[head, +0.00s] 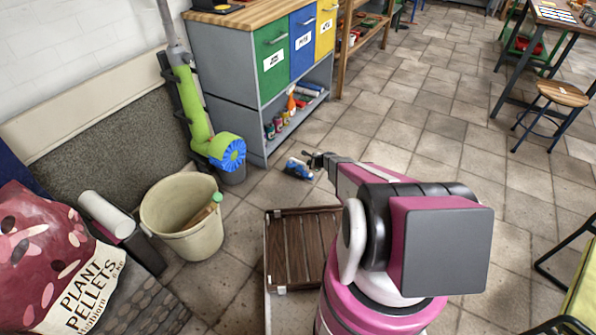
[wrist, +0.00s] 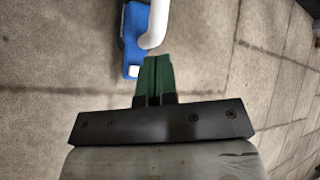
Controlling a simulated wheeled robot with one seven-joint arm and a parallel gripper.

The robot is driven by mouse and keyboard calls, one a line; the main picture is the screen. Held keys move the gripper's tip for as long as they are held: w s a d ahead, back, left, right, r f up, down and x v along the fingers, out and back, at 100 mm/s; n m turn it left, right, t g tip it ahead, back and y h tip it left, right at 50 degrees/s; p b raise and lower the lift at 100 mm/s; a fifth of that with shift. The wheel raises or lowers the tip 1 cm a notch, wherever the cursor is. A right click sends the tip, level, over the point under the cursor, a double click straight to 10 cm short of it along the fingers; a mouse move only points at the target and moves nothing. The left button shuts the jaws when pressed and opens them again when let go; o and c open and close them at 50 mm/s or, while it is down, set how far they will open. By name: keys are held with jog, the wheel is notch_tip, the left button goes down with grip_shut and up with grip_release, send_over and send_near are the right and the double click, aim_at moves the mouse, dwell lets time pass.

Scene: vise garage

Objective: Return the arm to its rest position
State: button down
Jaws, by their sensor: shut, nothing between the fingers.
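My arm reaches forward from the lower right of the head view, over the floor. My gripper (head: 313,159) is at its far end, near a small blue object (head: 298,168). In the wrist view the two green fingers of my gripper (wrist: 155,62) are shut together with nothing between them. The blue object, with a white curved part (wrist: 157,25), shows just ahead of the fingertips there and runs out of the frame at the top. I cannot tell its height or whether the fingers touch it.
A grey cabinet (head: 222,68) with coloured drawers and a shelf stands beyond the gripper. A beige bucket (head: 180,222), a green tool (head: 198,115) and a pellet bag (head: 55,250) are on the left. A brown slatted crate (head: 300,240) lies beside my base.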

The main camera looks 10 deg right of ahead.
jog(key=shift+r, duration=0.2)
dwell(0.3)
jog(key=s+a+r+n+g+h, duration=0.1)
jog(key=s+a+r+n+g, duration=0.15)
jog(key=s+r+n, duration=0.85)
jog(key=s+a+r+n+g+h, duration=0.1)
jog(key=s+r+n+g, duration=0.25)
jog(key=s+r, duration=1.45)
jog(key=s+d+r+n+h, duration=0.1)
jog(key=s+r+n, duration=0.1)
jog(key=r, duration=0.4)
jog(key=s+d+r+n+g+h, duration=0.1)
jog(key=s+d+r+n+h, duration=0.1)
jog(key=s+r, duration=0.3)
notch_tip(320, 180, up, 2)
jog(key=shift+s+d+n, duration=0.15)
jog(key=shift+d+n, duration=0.1)
jog(key=shift+n, duration=0.2)
